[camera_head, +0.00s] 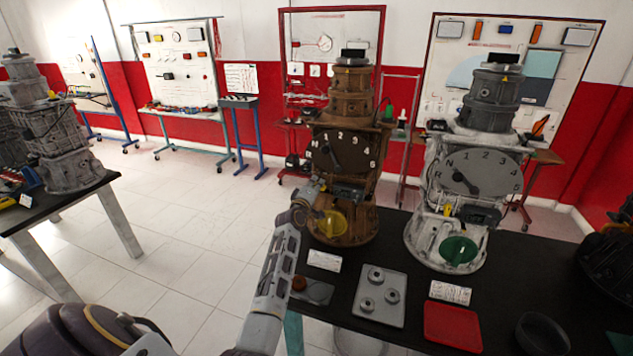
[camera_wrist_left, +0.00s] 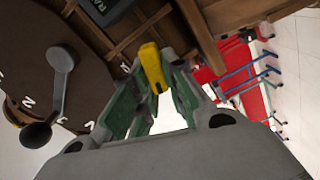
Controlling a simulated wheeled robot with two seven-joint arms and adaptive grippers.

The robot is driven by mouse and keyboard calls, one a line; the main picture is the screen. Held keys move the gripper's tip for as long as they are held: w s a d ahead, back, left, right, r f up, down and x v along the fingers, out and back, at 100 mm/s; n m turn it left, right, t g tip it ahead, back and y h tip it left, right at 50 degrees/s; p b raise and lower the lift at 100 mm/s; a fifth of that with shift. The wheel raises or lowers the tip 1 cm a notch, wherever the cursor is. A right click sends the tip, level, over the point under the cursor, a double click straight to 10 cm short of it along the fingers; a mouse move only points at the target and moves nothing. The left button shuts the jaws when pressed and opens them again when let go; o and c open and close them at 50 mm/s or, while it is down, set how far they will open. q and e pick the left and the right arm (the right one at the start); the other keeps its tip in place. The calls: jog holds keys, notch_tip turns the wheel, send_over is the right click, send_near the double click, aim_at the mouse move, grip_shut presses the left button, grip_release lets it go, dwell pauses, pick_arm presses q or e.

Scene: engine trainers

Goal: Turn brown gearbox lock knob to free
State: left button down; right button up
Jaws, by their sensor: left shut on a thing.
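The brown gearbox (camera_head: 353,105) stands on the dark table, with a round dark dial (camera_head: 343,152) on its front. Its yellow lock knob (camera_wrist_left: 152,66) shows in the left wrist view between the green-padded fingers, beside the display (camera_wrist_left: 108,8). My left gripper (camera_head: 317,189) reaches the gearbox front just below the dial, left of its display. In the left wrist view the gripper (camera_wrist_left: 153,80) is shut on the yellow knob. In the head view the gripper hides the knob. The dial's grey lever (camera_wrist_left: 62,90) shows left of the fingers. My right gripper is out of view.
A grey gearbox (camera_head: 477,170) stands to the right with a similar dial and green disc (camera_head: 458,249). A tray with rings (camera_head: 378,318), a red tray (camera_head: 452,328) and a dark bowl (camera_head: 541,333) lie in front. A yellow disc (camera_head: 329,223) is below my gripper.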

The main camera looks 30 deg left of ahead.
pick_arm(q)
jog(key=shift+n, duration=0.9)
jog(key=shift+f+n+p, duration=0.1)
jog(key=shift+n+p, duration=0.3)
jog(key=shift+n, duration=0.4)
jog(key=shift+f+n, duration=0.15)
jog(key=shift+n, duration=0.25)
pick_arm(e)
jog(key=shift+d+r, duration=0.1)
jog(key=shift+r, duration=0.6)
pick_arm(q)
jog(key=c, duration=1.6)
grip_release()
jog(key=shift+o, duration=0.8)
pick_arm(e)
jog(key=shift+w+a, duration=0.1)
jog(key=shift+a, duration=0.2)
